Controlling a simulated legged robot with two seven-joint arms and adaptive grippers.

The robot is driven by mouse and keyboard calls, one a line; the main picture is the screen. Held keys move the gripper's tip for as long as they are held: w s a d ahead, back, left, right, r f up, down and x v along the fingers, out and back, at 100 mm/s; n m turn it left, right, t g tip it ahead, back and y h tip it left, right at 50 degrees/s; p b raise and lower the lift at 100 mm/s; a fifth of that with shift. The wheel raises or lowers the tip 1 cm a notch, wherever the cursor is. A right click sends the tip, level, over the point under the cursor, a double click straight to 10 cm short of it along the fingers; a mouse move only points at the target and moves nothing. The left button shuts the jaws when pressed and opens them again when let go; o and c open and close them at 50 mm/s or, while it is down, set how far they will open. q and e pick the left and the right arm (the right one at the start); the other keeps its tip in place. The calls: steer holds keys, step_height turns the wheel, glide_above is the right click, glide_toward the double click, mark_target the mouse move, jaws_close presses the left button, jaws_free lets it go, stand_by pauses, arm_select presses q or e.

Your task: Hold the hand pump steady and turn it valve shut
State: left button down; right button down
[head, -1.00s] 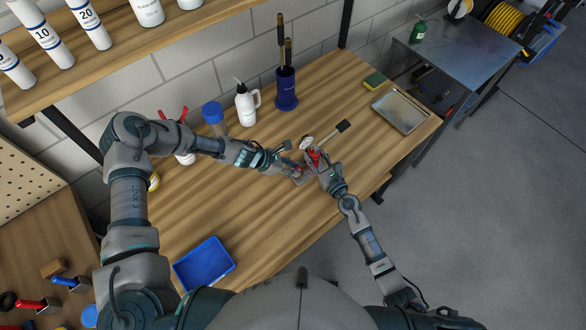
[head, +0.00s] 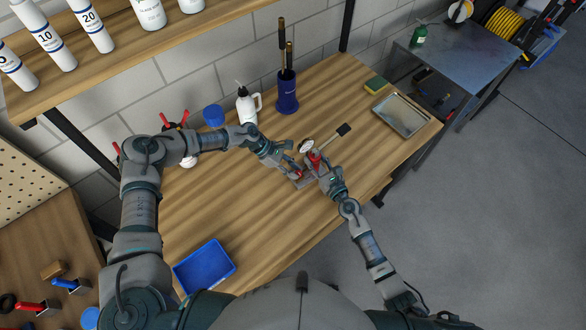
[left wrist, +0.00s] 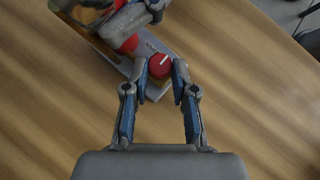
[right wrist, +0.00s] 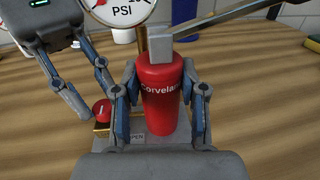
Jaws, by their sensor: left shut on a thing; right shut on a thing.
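The hand pump stands on the wooden bench, with a red cylinder (head: 315,158), a dial gauge (head: 306,146) and a lever with a dark grip (head: 343,129). My right gripper (right wrist: 160,95) is shut around the red cylinder (right wrist: 160,112), one finger on each side. The red valve knob (left wrist: 160,66) has a white line on top, slightly tilted from the finger direction. My left gripper (left wrist: 160,80) is shut on this knob, with fingertips on both sides. The right wrist view also shows the knob (right wrist: 102,112) low beside the cylinder, with a left finger close by.
A blue tray (head: 205,266) lies at the front left of the bench. A white bottle (head: 246,104), a blue holder (head: 287,92) and a blue-capped container (head: 214,116) stand at the back. A metal tray (head: 401,114) and a sponge (head: 376,85) lie at the right.

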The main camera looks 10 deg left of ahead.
arm_select(q)
steer(key=shift+s+f, duration=0.1)
arm_select(e)
steer(key=shift+d, duration=0.15)
arm_select(q)
steer(key=c, duration=1.2)
jaws_free()
steer(key=shift+o, duration=1.3)
arm_select(e)
steer(key=shift+a, duration=0.25)
arm_select(q)
steer(key=v, duration=1.2)
steer(key=shift+a+f, duration=0.1)
steer(key=shift+a, duration=0.05)
arm_select(e)
steer(key=c, duration=0.6)
jaws_free()
steer(key=shift+o, duration=0.2)
steer(key=shift+d, duration=0.1)
